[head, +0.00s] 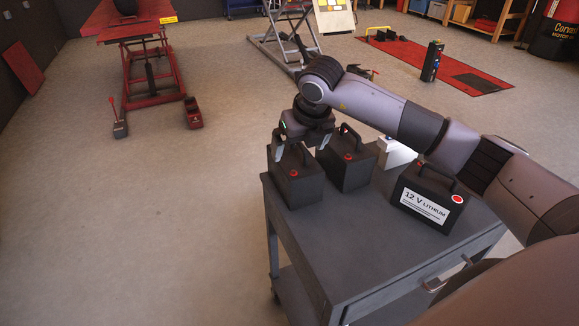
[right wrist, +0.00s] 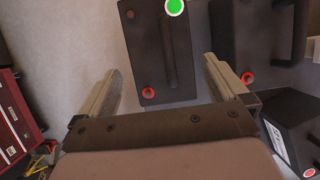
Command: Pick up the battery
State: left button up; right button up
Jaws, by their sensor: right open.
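Three dark batteries with top handles stand on a grey cart (head: 355,262): a left one (head: 297,188), a middle one (head: 349,172) and a right one labelled "12 V Lithium" (head: 428,207). My right gripper (head: 299,152) is open, pointing down over the left battery and partly hiding its handle. In the right wrist view the gripper's fingers (right wrist: 163,66) lie on either side of a battery (right wrist: 152,45) with a handle, a red terminal and a green dot. I cannot tell whether they touch it. My left gripper is not in view.
A neighbouring battery (right wrist: 232,50) is close beside the right finger. A white object (head: 394,153) sits behind my right arm on the cart. A red lift (head: 150,75) stands at the back left. The floor left of the cart is clear.

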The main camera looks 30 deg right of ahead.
aim_at(296, 159)
jog(key=x, duration=0.6)
jog(key=shift+s+f, duration=0.15)
jog(key=shift+s, duration=0.15)
jog(key=c, duration=1.7)
jog(key=shift+o, duration=0.2)
jog(key=shift+w+r, duration=0.15)
jog(key=shift+r, duration=0.15)
